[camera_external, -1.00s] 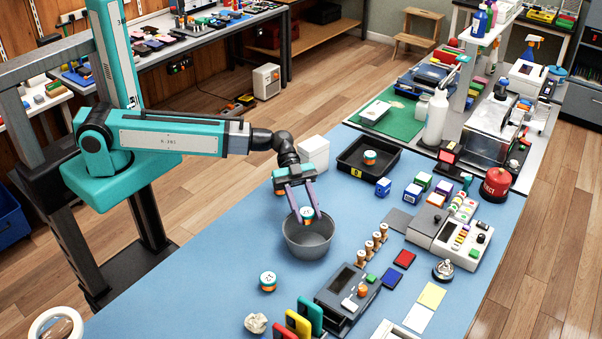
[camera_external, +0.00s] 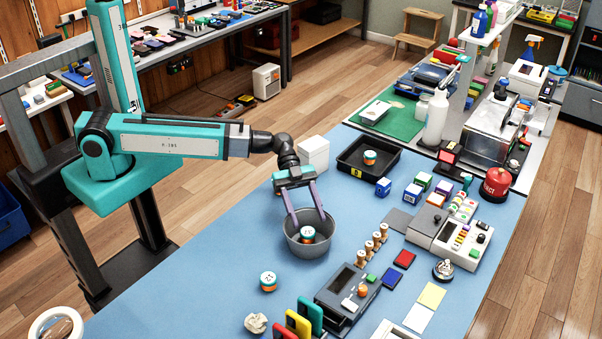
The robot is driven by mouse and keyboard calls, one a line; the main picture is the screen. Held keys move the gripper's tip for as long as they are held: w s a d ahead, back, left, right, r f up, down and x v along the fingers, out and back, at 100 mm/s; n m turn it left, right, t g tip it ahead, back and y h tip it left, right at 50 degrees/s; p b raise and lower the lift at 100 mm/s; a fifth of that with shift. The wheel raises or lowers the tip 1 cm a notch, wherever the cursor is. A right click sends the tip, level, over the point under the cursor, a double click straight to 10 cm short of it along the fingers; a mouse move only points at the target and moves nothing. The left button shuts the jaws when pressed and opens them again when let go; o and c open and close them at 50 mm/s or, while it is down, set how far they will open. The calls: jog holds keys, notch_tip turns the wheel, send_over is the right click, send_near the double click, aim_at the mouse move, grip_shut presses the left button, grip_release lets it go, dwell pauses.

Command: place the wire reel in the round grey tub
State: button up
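A wire reel (camera_external: 307,233) with a white top and orange and green bands sits inside the round grey tub (camera_external: 308,249) on the blue table. My gripper (camera_external: 308,219) is over the tub with its two purple fingers spread, one on each side, the tips at or just inside the rim. The fingers are apart from the reel and hold nothing. A similar reel (camera_external: 268,281) stands on the table in front of the tub, and another similar one (camera_external: 370,157) is in the black tray (camera_external: 352,170).
A grey device (camera_external: 347,293) and several small wooden spools (camera_external: 370,250) stand right of the tub. A white box (camera_external: 315,152) is behind it. Coloured holders (camera_external: 298,322) and a crumpled ball (camera_external: 256,323) are at the front. The table left of the tub is clear.

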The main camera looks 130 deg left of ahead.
jog(key=shift+r+p, duration=0.45)
jog(key=shift+p, duration=0.3)
jog(key=shift+r, duration=0.1)
jog(key=b+v, duration=0.3)
jog(key=v, duration=0.9)
jog(key=shift+b, duration=0.35)
jog(key=shift+w, duration=0.1)
jog(key=shift+p+x, duration=1.65)
jog(key=shift+x, duration=3.7)
